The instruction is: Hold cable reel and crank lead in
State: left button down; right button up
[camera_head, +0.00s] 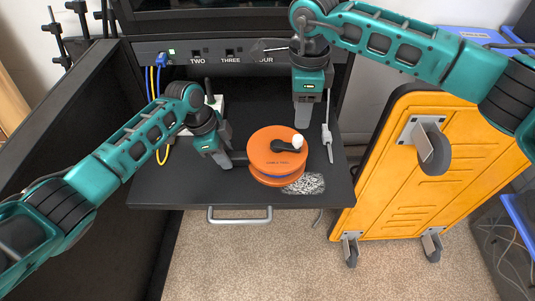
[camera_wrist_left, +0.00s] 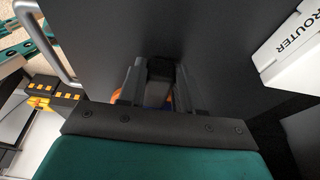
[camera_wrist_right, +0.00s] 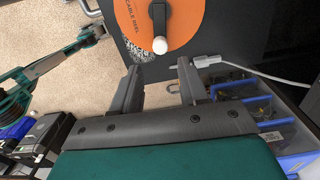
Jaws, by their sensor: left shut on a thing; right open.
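The orange cable reel (camera_head: 276,158) lies flat on the black pull-out shelf, with a dark crank arm and a white crank knob (camera_head: 298,141) on top. My left gripper (camera_head: 229,162) is shut at the reel's left side, on a dark part of it; in the left wrist view the fingers (camera_wrist_left: 160,85) hide most of the grip. My right gripper (camera_head: 304,122) is open and empty above the shelf, behind and to the right of the knob. In the right wrist view the reel (camera_wrist_right: 178,22) and knob (camera_wrist_right: 160,45) lie beyond its fingers (camera_wrist_right: 160,85). A grey-white lead with a plug (camera_head: 327,134) lies right of the reel.
A white router (camera_wrist_left: 295,45) sits at the shelf's back left. A panel with numbered ports (camera_head: 230,52) stands behind, with blue and yellow cables at its left. A yellow wheeled case (camera_head: 440,175) stands right of the shelf. A speckled patch (camera_head: 304,184) lies beside the reel.

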aim_at(298, 138)
pick_arm(q)
jog(key=shift+s+a+f, duration=0.1)
jog(key=shift+a+f, duration=0.05)
pick_arm(e)
jog(key=shift+f+n, duration=0.25)
jog(key=shift+n, duration=0.05)
jog(key=shift+f, duration=3.25)
grip_shut()
jog(key=shift+s, duration=0.1)
jog(key=shift+o, duration=0.7)
grip_release()
jog(key=shift+r, duration=0.1)
jog(key=shift+r, duration=2.2)
